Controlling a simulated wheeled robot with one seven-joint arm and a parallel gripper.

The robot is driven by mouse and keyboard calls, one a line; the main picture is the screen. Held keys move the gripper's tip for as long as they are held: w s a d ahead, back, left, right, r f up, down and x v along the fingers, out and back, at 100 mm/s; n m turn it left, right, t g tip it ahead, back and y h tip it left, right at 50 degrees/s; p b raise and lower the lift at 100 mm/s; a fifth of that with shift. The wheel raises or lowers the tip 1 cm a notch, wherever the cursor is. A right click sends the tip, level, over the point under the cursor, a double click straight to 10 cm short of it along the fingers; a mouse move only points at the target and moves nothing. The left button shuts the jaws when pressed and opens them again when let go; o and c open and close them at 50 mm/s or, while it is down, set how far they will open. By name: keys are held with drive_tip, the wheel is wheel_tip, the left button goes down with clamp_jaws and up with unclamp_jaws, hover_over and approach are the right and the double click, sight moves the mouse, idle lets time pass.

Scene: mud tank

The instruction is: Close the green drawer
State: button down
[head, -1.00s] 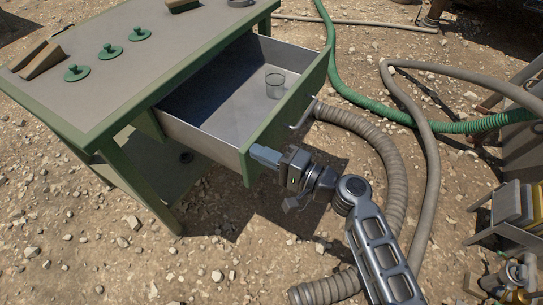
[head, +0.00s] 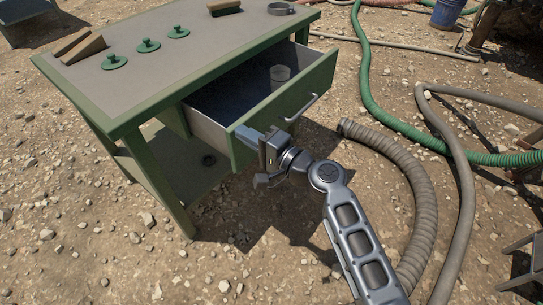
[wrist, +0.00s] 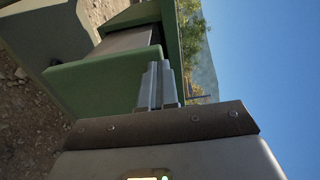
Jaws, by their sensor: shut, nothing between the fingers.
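The green drawer (head: 284,112) stands partly open out of the green table (head: 165,55). Its front panel has a metal bar handle (head: 302,108), and a clear cup (head: 279,75) stands inside it. My gripper (head: 246,133) is shut and empty, with its fingertips at the left end of the drawer front. In the wrist view the shut fingers (wrist: 158,84) lie against or just in front of the green drawer front (wrist: 104,84); I cannot tell for certain that they touch.
Several green lidded discs (head: 148,46), a wooden wedge (head: 83,47), a brush-like block (head: 225,7) and a grey ring (head: 281,8) are on the tabletop. A ribbed grey hose (head: 420,190) and a green hose (head: 375,100) lie on the stony ground to the right.

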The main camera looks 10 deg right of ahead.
drive_tip(key=b+x, duration=0.3)
drive_tip(key=x, duration=0.3)
drive_tip(key=b+x, duration=0.3)
drive_tip(key=x, duration=0.4)
drive_tip(key=shift+f, duration=0.2)
drive_tip(key=shift+b+x, duration=0.35)
drive_tip(key=shift+x, duration=0.5)
drive_tip(key=shift+r, duration=0.15)
